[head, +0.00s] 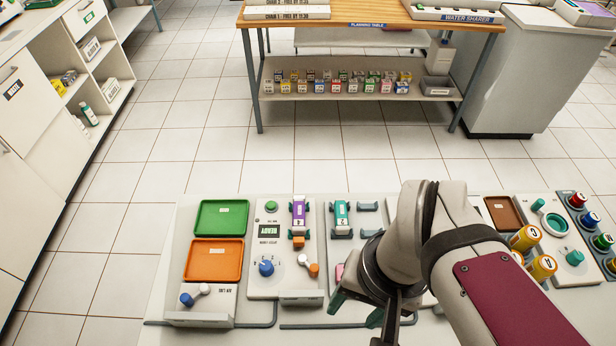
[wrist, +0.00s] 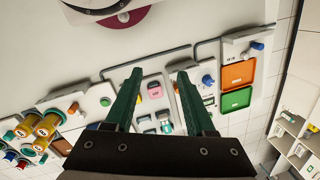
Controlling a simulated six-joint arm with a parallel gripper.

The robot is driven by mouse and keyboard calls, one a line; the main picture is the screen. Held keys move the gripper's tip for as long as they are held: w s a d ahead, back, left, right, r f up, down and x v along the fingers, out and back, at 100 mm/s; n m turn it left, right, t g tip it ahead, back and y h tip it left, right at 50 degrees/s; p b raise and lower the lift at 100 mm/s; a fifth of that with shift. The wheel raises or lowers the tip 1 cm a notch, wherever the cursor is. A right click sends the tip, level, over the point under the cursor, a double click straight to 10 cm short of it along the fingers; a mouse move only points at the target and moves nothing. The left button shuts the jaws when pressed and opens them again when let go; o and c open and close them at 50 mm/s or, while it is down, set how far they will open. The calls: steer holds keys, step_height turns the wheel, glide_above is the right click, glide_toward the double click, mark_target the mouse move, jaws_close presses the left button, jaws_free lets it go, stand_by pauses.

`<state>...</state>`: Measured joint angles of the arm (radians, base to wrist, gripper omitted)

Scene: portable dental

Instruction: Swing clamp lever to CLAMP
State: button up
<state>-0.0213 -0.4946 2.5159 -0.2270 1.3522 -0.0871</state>
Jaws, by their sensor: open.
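A small lever with a white pivot and an orange end (head: 313,270) sits on the white panel (head: 267,290) at the lower right of that panel. Its end points down and right; its lettering is too small to read. A purple piece (head: 299,212) lies in holders above it, with an orange block (head: 298,242) just below the piece. My gripper (head: 358,311) is open and empty, to the right of the lever and apart from it. In the wrist view, the open green fingers (wrist: 158,74) point toward the tabletop, and the right finger is close to the panel in the picture.
The panel also carries a blue knob (head: 266,268), a green button (head: 271,207) and a display (head: 269,231). A green tray (head: 221,203), an orange tray (head: 214,242) and a blue-ended lever (head: 187,299) are at left. A teal piece (head: 341,213) lies in holders to the right.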

steer(key=w+a+f+n+h, duration=0.1)
steer(key=w+a+n, duration=0.1)
steer(key=w+n, duration=0.7)
steer(key=n, duration=0.5)
glide_toward(314, 267)
steer(key=shift+h, duration=0.3)
steer(key=f, duration=0.9)
steer(key=shift+s+a+f, duration=0.15)
steer(key=shift+a+f, duration=0.1)
steer(key=shift+f, duration=0.15)
jaws_close()
